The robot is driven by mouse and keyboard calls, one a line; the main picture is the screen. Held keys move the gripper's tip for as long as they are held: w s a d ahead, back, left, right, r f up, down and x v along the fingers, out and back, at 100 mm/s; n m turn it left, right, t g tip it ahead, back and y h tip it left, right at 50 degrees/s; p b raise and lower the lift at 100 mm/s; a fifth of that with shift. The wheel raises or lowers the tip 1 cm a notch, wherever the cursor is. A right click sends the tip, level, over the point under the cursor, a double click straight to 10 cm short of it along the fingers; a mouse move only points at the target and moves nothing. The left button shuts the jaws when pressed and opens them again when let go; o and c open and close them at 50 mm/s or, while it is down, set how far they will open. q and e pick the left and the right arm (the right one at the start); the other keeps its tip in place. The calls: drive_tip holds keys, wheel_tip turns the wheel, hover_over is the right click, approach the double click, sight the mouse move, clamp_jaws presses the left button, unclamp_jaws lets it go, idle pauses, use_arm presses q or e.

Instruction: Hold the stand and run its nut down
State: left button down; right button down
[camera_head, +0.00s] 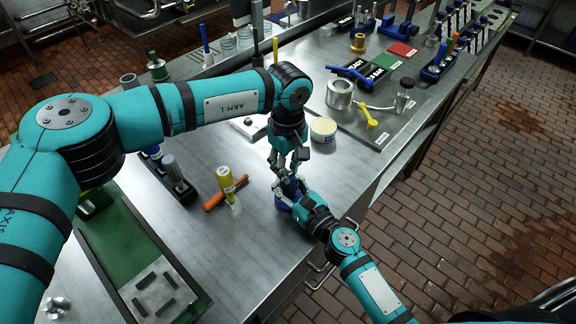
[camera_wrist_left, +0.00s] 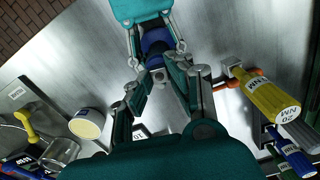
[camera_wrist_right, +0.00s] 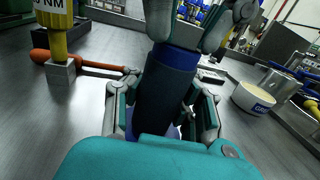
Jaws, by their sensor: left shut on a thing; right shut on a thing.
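The stand (camera_wrist_right: 165,95) is a dark upright cylinder with a blue collar at its top, standing on the steel bench. Its blue base (camera_head: 283,202) shows in the head view, and its blue part (camera_wrist_left: 155,42) in the left wrist view. My right gripper (camera_wrist_right: 163,88) comes in low from the side and is shut around the dark cylinder. My left gripper (camera_head: 288,170) points down from above and is shut at the stand's top, with its fingers beside the blue collar (camera_wrist_right: 174,57). The nut itself is mostly hidden between my left fingers, and I cannot see its height on the thread.

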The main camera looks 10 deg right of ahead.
use_arm(q)
drive_tip(key=c, duration=1.5)
unclamp_jaws()
drive_tip(key=shift+w+r, duration=0.15)
drive_tip(key=shift+w, duration=0.2)
drive_tip(key=shift+o, duration=1.3)
drive_tip(key=shift+s, duration=0.2)
wheel_tip(320, 180, up, 12)
drive_tip(key=shift+s+a, duration=0.1)
